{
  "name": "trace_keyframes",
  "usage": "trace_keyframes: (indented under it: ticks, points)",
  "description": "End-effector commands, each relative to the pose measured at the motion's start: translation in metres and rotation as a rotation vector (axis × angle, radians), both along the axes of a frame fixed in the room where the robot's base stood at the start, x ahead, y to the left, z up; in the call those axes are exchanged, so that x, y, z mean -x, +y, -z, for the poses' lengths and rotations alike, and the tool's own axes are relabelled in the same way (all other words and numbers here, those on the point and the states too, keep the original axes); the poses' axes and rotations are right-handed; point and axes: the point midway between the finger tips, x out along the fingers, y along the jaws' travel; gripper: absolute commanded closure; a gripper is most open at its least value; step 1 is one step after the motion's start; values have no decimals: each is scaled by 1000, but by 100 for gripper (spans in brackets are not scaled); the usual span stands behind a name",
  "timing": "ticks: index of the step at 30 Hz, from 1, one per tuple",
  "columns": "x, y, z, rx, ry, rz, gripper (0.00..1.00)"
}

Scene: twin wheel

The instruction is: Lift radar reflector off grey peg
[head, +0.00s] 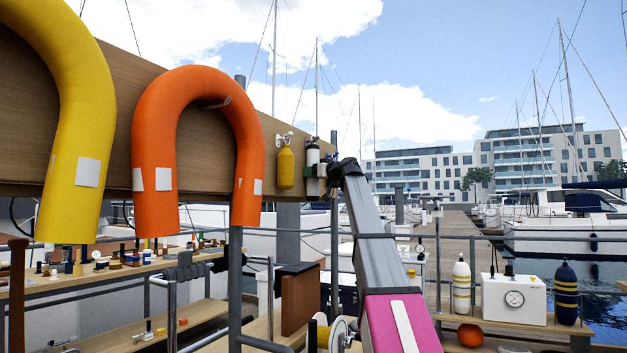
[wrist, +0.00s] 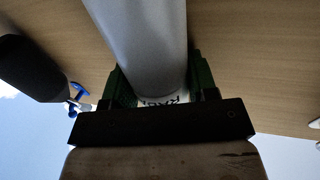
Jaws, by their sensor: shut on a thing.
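The radar reflector shows in the wrist view as a smooth grey cylinder (wrist: 140,40) with a white band and partly readable dark lettering near my gripper. My gripper (wrist: 160,90) is shut on it, with a green finger on each side.
A yellow cylinder (head: 286,168) hangs just left on the wooden board (head: 110,120). Orange (head: 198,95) and yellow (head: 75,120) horseshoe buoys hang further left. In the wrist view a dark cylinder (wrist: 35,65) and a blue fitting (wrist: 79,100) are close on the left. Open air lies right.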

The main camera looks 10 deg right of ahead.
Motion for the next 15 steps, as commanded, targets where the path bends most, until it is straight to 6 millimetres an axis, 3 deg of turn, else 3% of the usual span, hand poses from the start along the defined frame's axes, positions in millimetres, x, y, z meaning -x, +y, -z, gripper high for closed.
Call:
trace_keyframes:
  ticks: [15]
  points:
    - [2, -4, -6, 0, 0, 0, 91]
